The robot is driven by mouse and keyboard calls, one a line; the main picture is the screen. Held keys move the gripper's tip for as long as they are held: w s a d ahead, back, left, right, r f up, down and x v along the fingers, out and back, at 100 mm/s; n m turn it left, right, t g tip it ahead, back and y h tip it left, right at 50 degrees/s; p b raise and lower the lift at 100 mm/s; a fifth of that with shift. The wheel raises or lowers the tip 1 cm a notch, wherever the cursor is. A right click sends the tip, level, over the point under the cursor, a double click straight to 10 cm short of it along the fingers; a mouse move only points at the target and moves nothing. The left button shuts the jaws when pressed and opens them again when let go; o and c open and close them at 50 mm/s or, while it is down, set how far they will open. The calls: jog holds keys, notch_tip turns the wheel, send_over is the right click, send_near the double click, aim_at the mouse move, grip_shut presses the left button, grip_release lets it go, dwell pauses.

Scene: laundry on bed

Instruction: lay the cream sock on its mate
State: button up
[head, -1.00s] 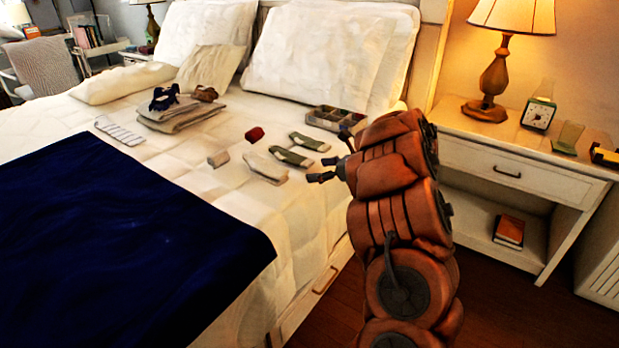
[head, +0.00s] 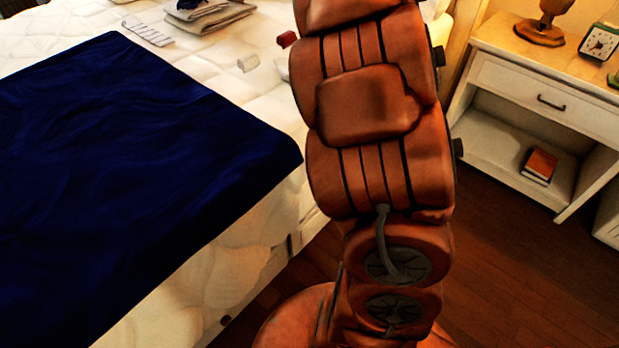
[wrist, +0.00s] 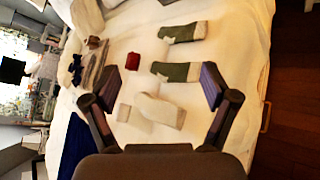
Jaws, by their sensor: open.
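In the wrist view, a cream sock (wrist: 160,110) lies flat on the bed, between and beyond the fingers of my gripper (wrist: 161,82). My gripper is open and empty. Two green socks with cream ends lie above it in that view, a nearer one (wrist: 178,72) and a farther one (wrist: 184,33). I cannot tell which piece is the cream sock's mate; no second plain cream sock shows clearly. In the head view my arm hides the gripper and most of the sock area.
A striped white piece (head: 147,34) and folded cloths (head: 207,15) lie farther left. A navy blanket (head: 130,180) covers the near bed. A nightstand (head: 530,90) stands at right.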

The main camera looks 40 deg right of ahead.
jog(key=s+a+f+m+g+y, duration=0.2)
jog(key=s+a+f+m+g, duration=0.2)
jog(key=s+a, duration=0.8)
jog(key=s+a+f+m+g+y, duration=0.3)
jog(key=s+a+m, duration=0.6)
jog(key=a, duration=0.6)
jog(key=s+a+f+m+g+y, duration=0.3)
jog(key=s+a+f+m+g, duration=0.3)
jog(key=s+a, duration=0.8)
jog(key=shift+s+a+f+m, duration=0.25)
jog(key=shift+s+a+m, duration=0.1)
jog(key=shift+m, duration=0.05)
